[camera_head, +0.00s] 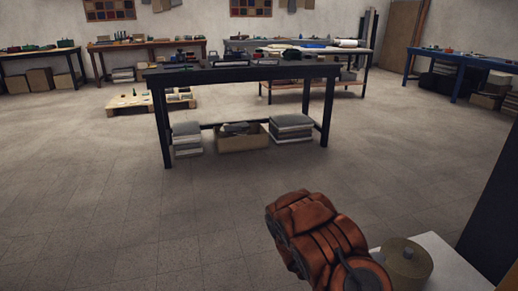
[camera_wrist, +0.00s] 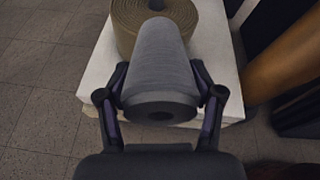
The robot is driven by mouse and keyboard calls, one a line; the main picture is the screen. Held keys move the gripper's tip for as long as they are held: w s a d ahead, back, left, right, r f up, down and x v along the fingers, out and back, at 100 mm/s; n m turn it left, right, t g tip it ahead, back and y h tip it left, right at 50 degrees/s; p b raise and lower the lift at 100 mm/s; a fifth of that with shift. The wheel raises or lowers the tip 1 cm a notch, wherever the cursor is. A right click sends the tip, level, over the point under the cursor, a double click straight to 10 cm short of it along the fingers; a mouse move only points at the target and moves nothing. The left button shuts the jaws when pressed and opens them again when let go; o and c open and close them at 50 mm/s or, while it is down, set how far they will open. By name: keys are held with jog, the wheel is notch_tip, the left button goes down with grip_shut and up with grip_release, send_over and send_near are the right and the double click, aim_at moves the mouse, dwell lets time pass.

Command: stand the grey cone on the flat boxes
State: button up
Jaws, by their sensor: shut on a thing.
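In the wrist view my gripper (camera_wrist: 159,78) is shut on the grey cone (camera_wrist: 160,60), with one finger on each side. The cone's wide end, with a dark hole in it, faces the wrist camera; its narrow end points away and overlaps the tan roll in the picture. Under it is a pale, flat-topped support (camera_wrist: 98,72) with a layered edge; I cannot tell whether this is the flat boxes. The support (camera_head: 440,262) also shows at the lower right of the head view, where my arm hides the gripper and cone.
A tan roll (camera_head: 407,262) stands on the pale support. A dark upright panel (camera_head: 492,215) is close at the right. A dark table (camera_head: 240,73) stands ahead, with a grey-white stack (camera_head: 187,140) and another stack (camera_head: 291,128) beneath it. The floor between is clear.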

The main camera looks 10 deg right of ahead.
jog(key=w+a+r+n+t+y, duration=0.3)
jog(key=w+a+r+n+t, duration=0.45)
jog(key=w+a+r, duration=0.85)
jog(key=s+a+r+n+t+y, duration=0.2)
jog(key=a+r+n+t+y, duration=0.35)
jog(key=a+r, duration=1.1)
notch_tip(320, 180, up, 35)
jog(key=g+y+p, duration=0.1)
jog(key=p, duration=3.5)
jog(key=shift+n, duration=0.3)
jog(key=shift+s+f, duration=0.1)
jog(key=shift+f, duration=0.05)
